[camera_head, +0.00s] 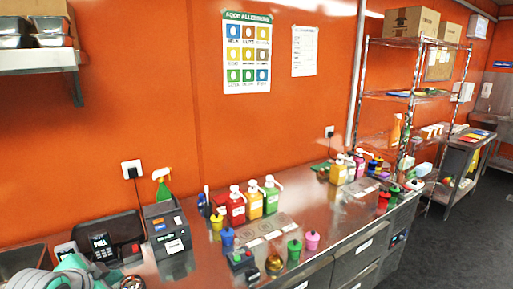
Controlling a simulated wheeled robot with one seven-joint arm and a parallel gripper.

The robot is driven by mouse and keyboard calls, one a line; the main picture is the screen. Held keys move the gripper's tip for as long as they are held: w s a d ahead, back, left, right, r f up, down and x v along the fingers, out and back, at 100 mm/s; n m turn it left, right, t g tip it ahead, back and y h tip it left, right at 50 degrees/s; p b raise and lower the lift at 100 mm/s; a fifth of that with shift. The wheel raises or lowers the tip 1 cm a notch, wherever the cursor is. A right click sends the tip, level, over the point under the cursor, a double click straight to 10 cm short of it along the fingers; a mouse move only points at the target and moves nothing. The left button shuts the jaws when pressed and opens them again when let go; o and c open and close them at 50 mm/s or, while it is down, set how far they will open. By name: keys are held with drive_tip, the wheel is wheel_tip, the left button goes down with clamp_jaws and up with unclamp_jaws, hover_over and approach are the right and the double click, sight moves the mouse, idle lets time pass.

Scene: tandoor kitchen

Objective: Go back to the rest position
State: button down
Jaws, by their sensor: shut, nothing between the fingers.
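My gripper and its fingertips do not show in the head view. Grey and teal rounded parts, which look like my own arm, show at the bottom left corner, cut off by the frame edge. They are low, in front of the left end of the steel counter (205,262). I cannot tell from this view how the rest of the arm is posed.
The counter holds a card terminal (102,246), a dark printer-like machine (166,226), a green spray bottle (162,184), several pump bottles (254,201) and small colored pots (294,249). A wire rack (408,95) stands right. Dark floor (450,245) is clear at right.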

drive_tip(key=w+d+f+n+t+h, duration=0.15)
drive_tip(key=w+d+f, duration=0.25)
drive_tip(key=d, duration=0.4)
drive_tip(key=w+d+f+n+t+h, duration=0.1)
drive_tip(key=w+d+f+n+t, duration=0.2)
drive_tip(key=d, duration=0.5)
drive_tip(key=s+d+f+n+t, duration=0.2)
drive_tip(key=s+d+f+n, duration=0.25)
drive_tip(key=d+f, duration=0.7)
drive_tip(key=s+d+f+n+y, duration=0.1)
drive_tip(key=s+d+f, duration=0.2)
drive_tip(key=s, duration=0.4)
drive_tip(key=s+d+f+y, duration=0.1)
drive_tip(key=s+d+f, duration=0.15)
drive_tip(key=s, duration=0.35)
drive_tip(key=s+d+f+n+y, duration=0.1)
drive_tip(key=s+d+f, duration=0.2)
drive_tip(key=s, duration=0.4)
drive_tip(key=s+r+m, duration=0.1)
drive_tip(key=s+r, duration=0.1)
drive_tip(key=s, duration=0.7)
drive_tip(key=s+r+m+h, duration=0.1)
drive_tip(key=s+r+m, duration=0.1)
drive_tip(key=s, duration=0.8)
drive_tip(key=shift+m, duration=0.3)
